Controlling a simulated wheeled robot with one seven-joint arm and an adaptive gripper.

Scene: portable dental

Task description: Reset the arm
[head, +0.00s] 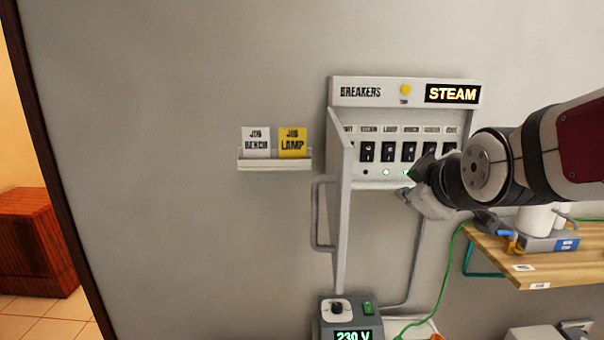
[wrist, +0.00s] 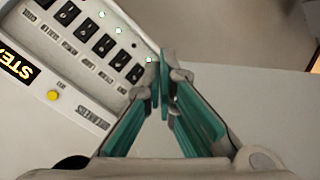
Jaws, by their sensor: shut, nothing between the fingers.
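My gripper (wrist: 163,88) is shut and empty, its teal-lined fingers together in the wrist view. In the head view my arm reaches in from the right, and my gripper (head: 418,185) is in front of the lower right of the breaker panel (head: 375,92). The panel is white, on the wall, with a row of black switches, several small indicator lights, a yellow button (head: 405,90) and a display reading STEAM (head: 452,94). Its door (head: 341,215) stands open to the left. I cannot tell whether the gripper touches the panel.
A small shelf (head: 274,165) left of the panel holds a white and a yellow job card. A box reading 230 V (head: 350,322) stands below. A wooden shelf (head: 560,267) with a mug is under my arm. The wall at left is bare.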

